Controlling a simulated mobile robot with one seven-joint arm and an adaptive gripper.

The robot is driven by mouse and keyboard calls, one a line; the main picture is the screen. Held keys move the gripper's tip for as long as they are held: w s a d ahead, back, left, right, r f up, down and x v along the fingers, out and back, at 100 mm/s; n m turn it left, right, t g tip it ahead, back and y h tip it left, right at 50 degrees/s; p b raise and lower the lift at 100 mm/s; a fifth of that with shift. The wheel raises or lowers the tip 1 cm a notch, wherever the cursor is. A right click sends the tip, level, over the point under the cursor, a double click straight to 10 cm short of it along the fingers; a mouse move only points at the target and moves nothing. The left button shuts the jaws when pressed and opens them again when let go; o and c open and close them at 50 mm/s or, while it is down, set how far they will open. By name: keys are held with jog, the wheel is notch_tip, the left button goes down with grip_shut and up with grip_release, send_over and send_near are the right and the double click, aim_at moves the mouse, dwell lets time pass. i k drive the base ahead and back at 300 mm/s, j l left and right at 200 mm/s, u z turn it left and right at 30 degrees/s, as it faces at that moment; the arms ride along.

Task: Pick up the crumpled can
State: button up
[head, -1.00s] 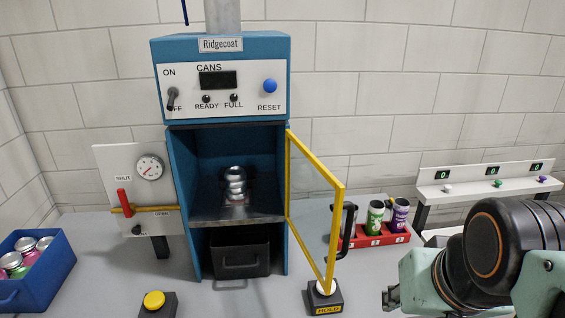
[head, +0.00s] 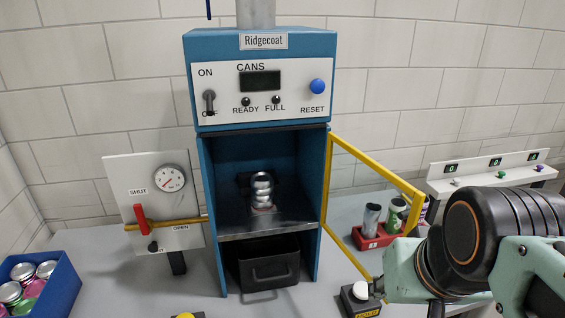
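The crumpled can (head: 262,190) is bare silver metal with a dented, pinched side. It stands upright inside the blue Ridgecoat machine (head: 204,160), on the shelf of its open chamber. The machine's yellow-framed door (head: 372,169) is swung open to the right. My arm is at the lower right, in front of part of the door and the red rack. My gripper's fingers are not visible in this view, so its opening is hidden.
A black drawer (head: 270,272) sits below the shelf. A valve panel (head: 150,170) with gauge and red lever stands left. A blue crate (head: 62,295) of cans is at lower left. A red can rack (head: 372,243) and the HOLD button box (head: 360,298) are right.

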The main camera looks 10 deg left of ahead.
aim_at(262, 182)
jog(key=j, duration=1.2)
jog(key=k+j, duration=0.1)
jog(key=j, duration=0.3)
jog(key=i+l, duration=0.25)
